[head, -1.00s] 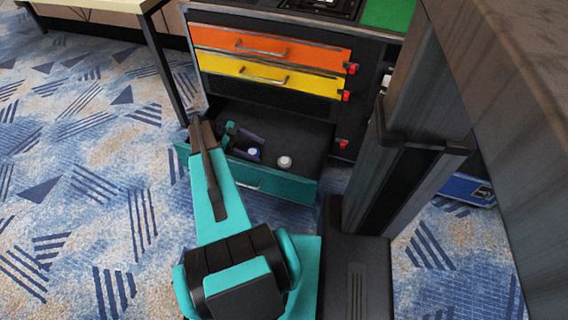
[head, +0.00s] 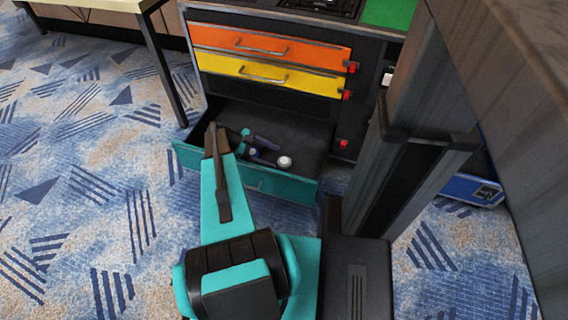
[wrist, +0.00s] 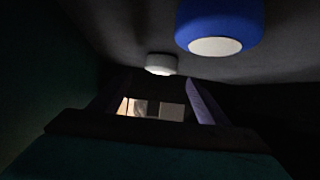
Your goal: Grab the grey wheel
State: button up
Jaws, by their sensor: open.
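The grey wheel (head: 285,162) is a small pale disc lying on the floor of the open teal drawer (head: 290,187). My gripper (head: 274,155) is low inside the drawer, just left of the wheel in the head view, with its fingers pointing towards it. In the dark wrist view the grey wheel (wrist: 161,64) shows beyond the two purple fingers of my gripper (wrist: 157,86), roughly in line with the gap between them. The fingers are apart and nothing is seen held. Whether a finger touches the wheel cannot be told.
A blue wheel with a white face (wrist: 218,28) is close by in the wrist view, near my gripper. The orange drawer (head: 270,46) and yellow drawer (head: 265,75) above are shut. The drawer's right part is clear.

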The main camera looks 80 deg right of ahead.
aim_at(281, 160)
jog(key=shift+b+x, duration=0.75)
jog(key=shift+x, duration=1.9)
jog(key=shift+w+f, duration=0.15)
jog(key=shift+c, duration=0.4)
jog(key=c, duration=1.1)
